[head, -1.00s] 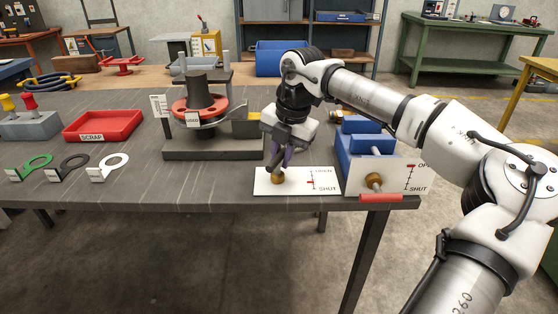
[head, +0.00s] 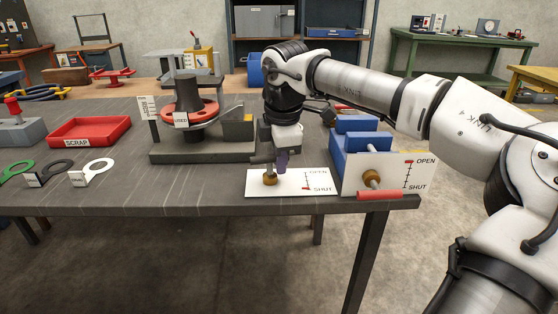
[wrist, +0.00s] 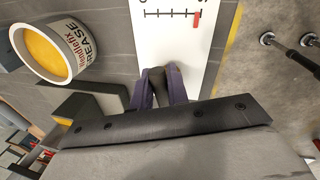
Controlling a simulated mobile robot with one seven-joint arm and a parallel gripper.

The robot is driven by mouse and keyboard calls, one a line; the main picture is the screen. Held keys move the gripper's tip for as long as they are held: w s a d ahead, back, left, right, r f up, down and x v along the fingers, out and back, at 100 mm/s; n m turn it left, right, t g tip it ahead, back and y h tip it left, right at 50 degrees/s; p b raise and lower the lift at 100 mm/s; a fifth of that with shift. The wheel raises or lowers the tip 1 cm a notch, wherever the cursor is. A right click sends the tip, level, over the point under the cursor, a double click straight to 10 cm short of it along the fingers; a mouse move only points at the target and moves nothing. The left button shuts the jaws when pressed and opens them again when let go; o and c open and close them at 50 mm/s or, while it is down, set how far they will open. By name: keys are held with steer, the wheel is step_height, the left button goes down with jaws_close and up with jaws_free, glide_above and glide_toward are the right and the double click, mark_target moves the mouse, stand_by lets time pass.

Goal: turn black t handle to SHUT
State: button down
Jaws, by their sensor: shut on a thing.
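The black T handle (wrist: 157,78) stands on a brass base (head: 270,179) on a white plate (head: 283,183) lettered OPEN and SHUT. My gripper (wrist: 158,86) reaches down from above with its purple fingers shut on the handle. The fingers and wrist hide most of the handle in the head view. The red marker (head: 307,188) on the plate's scale sits at the SHUT end. In the wrist view the red marker (wrist: 197,20) is at the right end of the scale.
A blue fixture (head: 352,157) stands close on the right, its plate (head: 388,174) with a brass knob and its red marker at OPEN. Behind left is a spool stand (head: 205,152). A red SCRAP tray (head: 90,132) lies further left. A grease tin (wrist: 55,45) shows beside my gripper.

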steer(key=shift+s+m, duration=0.2)
steer(key=shift+m, duration=0.8)
steer(key=c, duration=1.4)
jaws_free()
step_height(320, 180, up, 14)
steer(key=s+p, duration=0.1)
steer(key=s, duration=0.1)
steer(key=shift+s+f, duration=0.2)
steer(key=shift+s, duration=0.2)
